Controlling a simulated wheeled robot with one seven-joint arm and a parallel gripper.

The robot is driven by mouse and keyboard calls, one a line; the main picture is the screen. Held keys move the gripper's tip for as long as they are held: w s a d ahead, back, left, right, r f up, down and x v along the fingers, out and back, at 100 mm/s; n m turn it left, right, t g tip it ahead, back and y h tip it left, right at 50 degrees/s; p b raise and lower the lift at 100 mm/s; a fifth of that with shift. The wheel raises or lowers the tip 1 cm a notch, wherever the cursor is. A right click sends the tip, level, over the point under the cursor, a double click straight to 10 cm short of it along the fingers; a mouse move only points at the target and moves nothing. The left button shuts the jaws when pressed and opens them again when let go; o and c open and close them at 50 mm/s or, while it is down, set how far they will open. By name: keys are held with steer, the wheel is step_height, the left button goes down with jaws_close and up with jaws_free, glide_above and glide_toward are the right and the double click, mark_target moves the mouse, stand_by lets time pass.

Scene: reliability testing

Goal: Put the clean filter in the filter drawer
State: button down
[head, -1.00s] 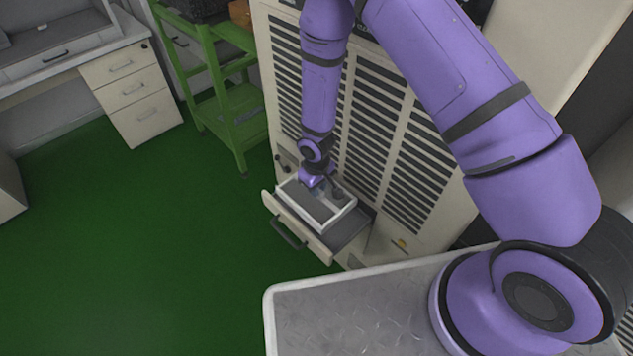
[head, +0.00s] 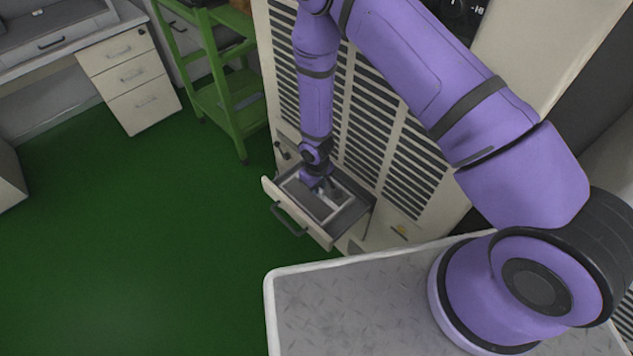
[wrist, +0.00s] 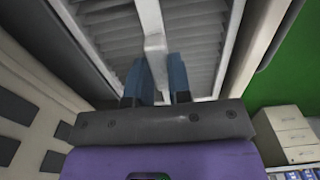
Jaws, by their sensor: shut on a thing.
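The clean filter, a white frame with grey pleats, lies inside the open filter drawer in the head view. The filter (wrist: 190,50) fills the middle of the wrist view, with a white bar across it. My gripper (wrist: 157,75) has its two blue fingers shut on that bar. In the head view my gripper (head: 318,182) points down into the drawer and hides part of the filter. The filter drawer (head: 300,222) is pulled out of the cream cabinet, with a dark handle on its front. The filter sits down between the drawer walls; whether it rests on the bottom I cannot tell.
The louvred cabinet (head: 400,150) rises behind the drawer. A green shelf rack (head: 225,105) stands left of it, with a white desk and drawer unit (head: 128,80) further left. My grey base top is in front. The green floor (head: 130,250) at left is clear.

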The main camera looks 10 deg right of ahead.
steer(key=shift+f, duration=0.2)
steer(key=c, duration=1)
jaws_free()
steer(key=shift+r, duration=0.1)
step_height(320, 180, up, 11)
steer(key=shift+f, duration=0.2)
